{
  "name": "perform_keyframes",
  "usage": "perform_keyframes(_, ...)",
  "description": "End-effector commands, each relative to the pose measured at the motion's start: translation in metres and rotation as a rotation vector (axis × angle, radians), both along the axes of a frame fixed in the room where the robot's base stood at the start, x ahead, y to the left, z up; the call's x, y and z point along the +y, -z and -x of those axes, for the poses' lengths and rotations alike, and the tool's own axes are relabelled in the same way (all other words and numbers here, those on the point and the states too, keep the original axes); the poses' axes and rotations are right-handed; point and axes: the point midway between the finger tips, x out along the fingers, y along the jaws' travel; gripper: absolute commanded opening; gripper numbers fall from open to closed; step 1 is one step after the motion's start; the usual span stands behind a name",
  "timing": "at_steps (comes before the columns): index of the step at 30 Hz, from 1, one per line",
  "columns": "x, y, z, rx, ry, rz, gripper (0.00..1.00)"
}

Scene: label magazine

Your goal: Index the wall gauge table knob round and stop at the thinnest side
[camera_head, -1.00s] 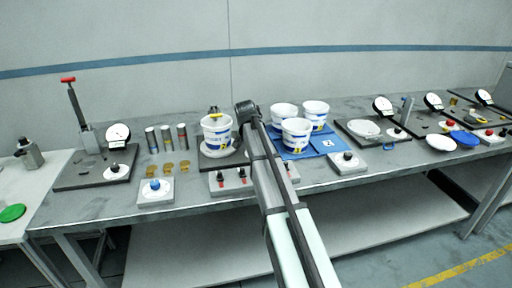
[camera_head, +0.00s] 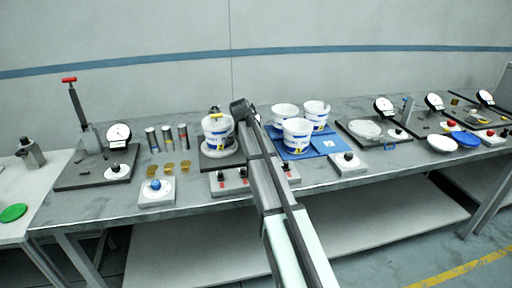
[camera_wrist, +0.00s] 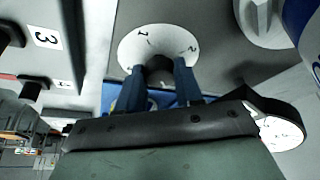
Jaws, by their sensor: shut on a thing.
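In the wrist view my gripper (camera_wrist: 158,82) has its two blue-grey fingers around a dark knob (camera_wrist: 159,64), shut on it. The knob stands on a white disc (camera_wrist: 135,48) marked with numbers; a 1 and a 2 can be read. A round gauge face (camera_wrist: 283,134) shows at the lower right, partly covered by its dark rim; its reading is too small to tell. In the head view my arm hides the knob and disc. A white tub (camera_head: 217,131) with a blue and yellow label stands on a dark plate just left of my wrist.
Three white tubs (camera_head: 297,136) stand on a blue mat (camera_head: 328,146) right of my arm. A control box (camera_head: 230,187) with red switches sits in front. Several cans (camera_head: 167,138) and brass discs stand left. Other dial gauges (camera_head: 118,133) line the bench.

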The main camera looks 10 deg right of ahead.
Motion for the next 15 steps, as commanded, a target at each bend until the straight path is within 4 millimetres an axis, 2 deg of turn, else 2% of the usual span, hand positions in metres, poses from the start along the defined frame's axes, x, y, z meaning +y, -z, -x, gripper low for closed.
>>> perform_keyframes(2, 0.0006, 0.0011, 0.001, 0.003, -0.001, -0.003, 0.05)
perform_keyframes(3, 0.0006, 0.0011, 0.001, 0.003, -0.001, -0.003, 0.37)
perform_keyframes(10, 0.0004, 0.0006, 0.0006, 0.001, -0.001, -0.001, 0.59)
perform_keyframes(15, 0.0002, 0.0002, 0.0004, 0.001, -0.001, -0.001, 0.61)
